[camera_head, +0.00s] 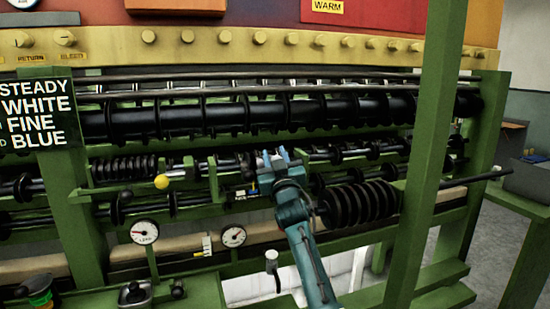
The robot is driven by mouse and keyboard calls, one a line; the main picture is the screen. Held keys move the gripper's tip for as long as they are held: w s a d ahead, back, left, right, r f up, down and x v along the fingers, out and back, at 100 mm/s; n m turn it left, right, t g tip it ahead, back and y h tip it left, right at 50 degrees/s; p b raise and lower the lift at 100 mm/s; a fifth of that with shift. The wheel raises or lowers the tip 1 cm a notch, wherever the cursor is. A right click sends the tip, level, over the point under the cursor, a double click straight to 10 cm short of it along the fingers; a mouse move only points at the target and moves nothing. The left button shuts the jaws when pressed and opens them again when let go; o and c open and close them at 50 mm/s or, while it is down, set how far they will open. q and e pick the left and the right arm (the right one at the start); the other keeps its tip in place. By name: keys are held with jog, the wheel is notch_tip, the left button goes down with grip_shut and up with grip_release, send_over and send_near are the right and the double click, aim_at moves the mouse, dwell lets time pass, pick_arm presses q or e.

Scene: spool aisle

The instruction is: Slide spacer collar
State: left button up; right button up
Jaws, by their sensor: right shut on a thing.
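My right gripper (276,158), on a teal arm rising from below, is at the middle rod of the green frame. Its blue fingertips are shut on a dark part at the rod that I take to be the spacer collar, mostly hidden by the fingers and wrist. Dark round pieces (247,163) sit on the same rod just left of the fingers. More black collars (320,153) are spaced along the rod to the right. My left gripper is not in view.
A green upright post (425,150) stands in front at right. A black ribbed spool (360,204) lies close right of my wrist. Gauges (145,232) and a yellow knob (161,182) are at left. A long black roller (240,112) runs above. Open floor shows at far right.

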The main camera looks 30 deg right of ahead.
jog(key=shift+d, duration=0.1)
grip_shut()
jog(key=d, duration=0.2)
jog(key=s+d+p, duration=0.1)
jog(key=d, duration=0.1)
jog(key=d+p, duration=0.1)
jog(key=d, duration=0.1)
jog(key=shift+s+d, duration=0.35)
jog(key=shift+d, duration=0.05)
jog(key=o, duration=0.6)
grip_release()
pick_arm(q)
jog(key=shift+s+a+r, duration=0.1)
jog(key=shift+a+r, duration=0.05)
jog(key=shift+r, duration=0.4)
pick_arm(e)
jog(key=o, duration=0.5)
jog(key=shift+c, duration=0.2)
pick_arm(q)
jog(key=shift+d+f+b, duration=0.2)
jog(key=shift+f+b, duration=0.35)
jog(key=shift+b, duration=0.5)
pick_arm(e)
jog(key=v, duration=1.3)
